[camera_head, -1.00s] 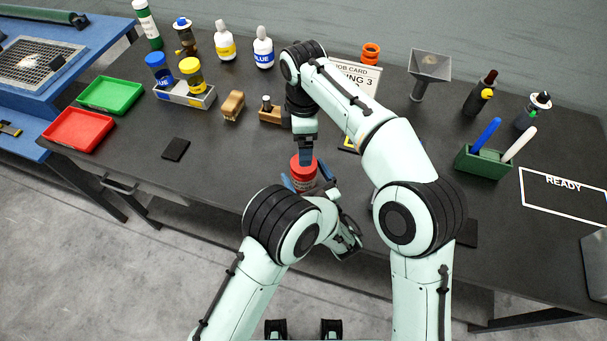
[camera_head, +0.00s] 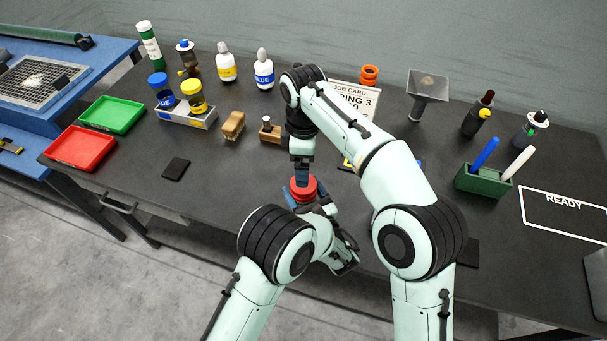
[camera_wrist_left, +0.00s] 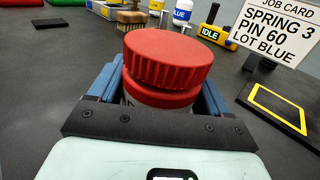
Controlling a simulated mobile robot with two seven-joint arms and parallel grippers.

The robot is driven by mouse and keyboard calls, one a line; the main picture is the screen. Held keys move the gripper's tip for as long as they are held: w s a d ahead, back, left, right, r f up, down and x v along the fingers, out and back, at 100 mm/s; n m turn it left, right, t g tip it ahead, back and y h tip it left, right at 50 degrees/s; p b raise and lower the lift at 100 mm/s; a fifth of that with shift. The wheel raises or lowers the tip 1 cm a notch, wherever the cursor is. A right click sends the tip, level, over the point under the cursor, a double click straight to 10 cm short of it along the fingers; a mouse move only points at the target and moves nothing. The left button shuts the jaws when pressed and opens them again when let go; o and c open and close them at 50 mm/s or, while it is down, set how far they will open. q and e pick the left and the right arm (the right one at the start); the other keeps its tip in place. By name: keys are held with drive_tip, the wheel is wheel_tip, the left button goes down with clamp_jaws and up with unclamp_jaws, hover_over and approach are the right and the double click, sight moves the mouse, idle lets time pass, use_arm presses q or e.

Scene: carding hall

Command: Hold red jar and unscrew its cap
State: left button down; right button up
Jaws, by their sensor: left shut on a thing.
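The red jar (camera_head: 302,189) is near the front middle of the bench, its ribbed red cap (camera_wrist_left: 168,58) on top. In the left wrist view the cap fills the middle and a red rim shows just under it. My left gripper (camera_head: 309,203) is shut on the jar, with a blue finger on each side below the cap. Most of the jar's body is hidden by the gripper.
A green tray (camera_head: 112,114) and a red tray (camera_head: 78,148) lie at the left. A brush (camera_head: 233,125), bottles and a job card (camera_head: 354,100) stand behind. A green pen holder (camera_head: 482,181) is at the right. A dark pad (camera_head: 176,168) lies left of the jar.

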sight(304, 194)
drive_tip(key=m, duration=0.6)
drive_tip(key=shift+f, duration=0.1)
drive_tip(key=m, duration=1.1)
drive_tip(key=shift+f, duration=0.1)
drive_tip(key=m, duration=2.1)
drive_tip(key=shift+m, duration=0.4)
drive_tip(key=m, duration=0.4)
drive_tip(key=shift+r, duration=0.2)
drive_tip(key=shift+f, duration=4)
drive_tip(key=shift+c, duration=0.3)
